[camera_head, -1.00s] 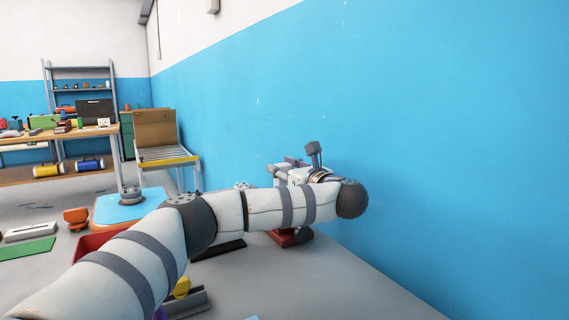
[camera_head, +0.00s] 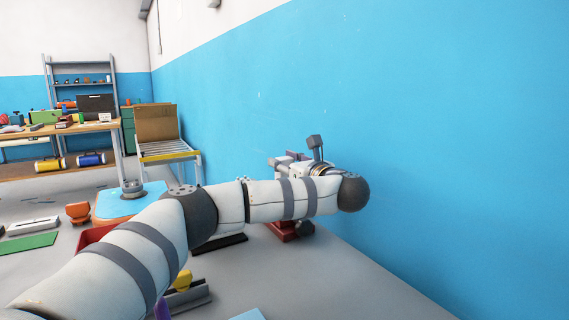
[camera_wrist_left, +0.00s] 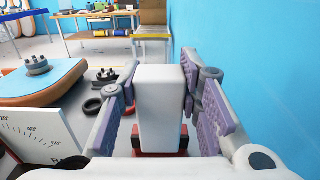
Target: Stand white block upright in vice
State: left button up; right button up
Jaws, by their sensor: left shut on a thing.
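The white block (camera_wrist_left: 160,105) stands between the fingers of my left gripper (camera_wrist_left: 160,88), its long side upright in the left wrist view. The gripper is shut on it. In the head view my left gripper (camera_head: 285,162) is at the far end of my arm, near the blue wall, and mostly hides the block. The red vice (camera_head: 283,230) is below my left wrist, partly covered by the arm. Red vice parts (camera_wrist_left: 113,150) show on both sides of the block's lower end. I cannot tell whether the block touches the vice. My right gripper is not in view.
The blue wall (camera_head: 420,120) runs close along the right. A grey holder with a yellow piece (camera_head: 183,280) sits in front of my arm.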

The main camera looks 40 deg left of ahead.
pick_arm(q)
jog(key=shift+f+b, duration=0.75)
jog(key=shift+f, duration=1.2)
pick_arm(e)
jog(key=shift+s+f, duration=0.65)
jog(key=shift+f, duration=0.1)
pick_arm(q)
jog(key=shift+f, duration=0.2)
